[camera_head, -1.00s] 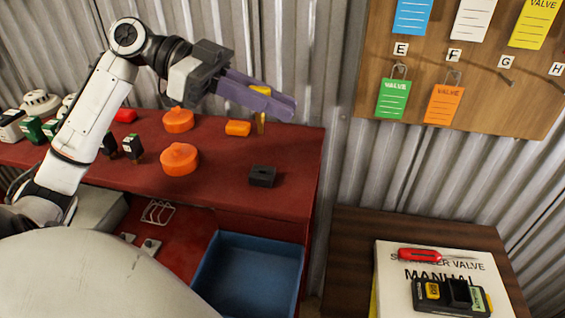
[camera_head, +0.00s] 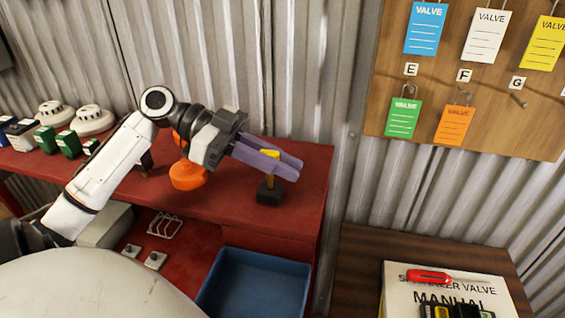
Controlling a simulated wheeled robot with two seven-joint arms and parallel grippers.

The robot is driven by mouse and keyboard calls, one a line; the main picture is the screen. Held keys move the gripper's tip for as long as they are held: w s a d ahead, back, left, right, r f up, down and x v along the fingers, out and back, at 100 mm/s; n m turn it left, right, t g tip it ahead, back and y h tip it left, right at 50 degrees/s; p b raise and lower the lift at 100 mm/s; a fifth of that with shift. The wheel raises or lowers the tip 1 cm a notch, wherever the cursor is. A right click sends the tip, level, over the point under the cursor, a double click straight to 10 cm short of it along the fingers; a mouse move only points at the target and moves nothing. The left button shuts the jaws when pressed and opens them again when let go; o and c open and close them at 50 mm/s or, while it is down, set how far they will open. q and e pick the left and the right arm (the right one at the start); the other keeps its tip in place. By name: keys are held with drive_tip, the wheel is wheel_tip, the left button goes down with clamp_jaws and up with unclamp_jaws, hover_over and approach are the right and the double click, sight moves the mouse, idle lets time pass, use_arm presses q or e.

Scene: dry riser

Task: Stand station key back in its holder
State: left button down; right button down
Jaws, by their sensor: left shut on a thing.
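The station key (camera_head: 270,154) has a yellow head, seen between the purple fingers of my left gripper (camera_head: 284,164). That gripper is shut on it. The key hangs upright, with a short piece of its shaft showing below the fingers. The holder (camera_head: 270,196) is a small black block on the red bench, directly below the key. The shaft's lower end meets the top of the holder in the picture; I cannot tell whether it is inside or just above. My right gripper is out of view.
The red bench (camera_head: 310,180) has orange caps (camera_head: 187,177) left of the holder, partly behind my arm. White detectors (camera_head: 93,119) and green boxes stand at far left. A blue tray (camera_head: 260,285) lies below. The corrugated wall is close behind.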

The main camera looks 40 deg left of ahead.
use_arm(q)
drive_tip(key=shift+d+f+b, duration=0.1)
drive_tip(key=shift+f+b, duration=0.35)
drive_tip(key=shift+f, duration=0.15)
drive_tip(key=c, duration=1.8)
unclamp_jaws()
drive_tip(key=shift+s+f, duration=0.1)
drive_tip(key=shift+o, duration=0.2)
